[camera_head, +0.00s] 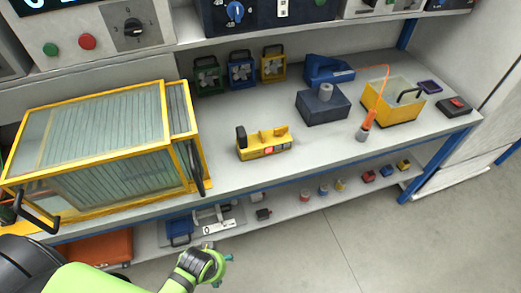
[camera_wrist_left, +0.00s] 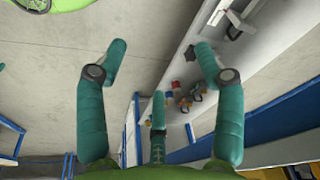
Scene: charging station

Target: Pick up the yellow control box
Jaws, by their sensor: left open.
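A yellow control box (camera_head: 265,150) with a black knob at its left end and a small red part on its front stands on the bench top, near the middle of the head view. A larger yellow box with a translucent cover (camera_head: 393,105) stands farther right. My left gripper (camera_head: 223,268) is low in front of the bench, below and left of the yellow control box and apart from it. In the left wrist view the left gripper (camera_wrist_left: 160,62) has its teal fingers spread and empty. The yellow control box does not show there. My right gripper is in neither view.
A large yellow-framed glass case (camera_head: 100,150) with black handles fills the bench's left side. A dark blue box (camera_head: 322,106) stands right of the control box. The bench's front edge (camera_head: 330,168) and a lower shelf with small parts lie near my gripper. Bench in front of the control box is clear.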

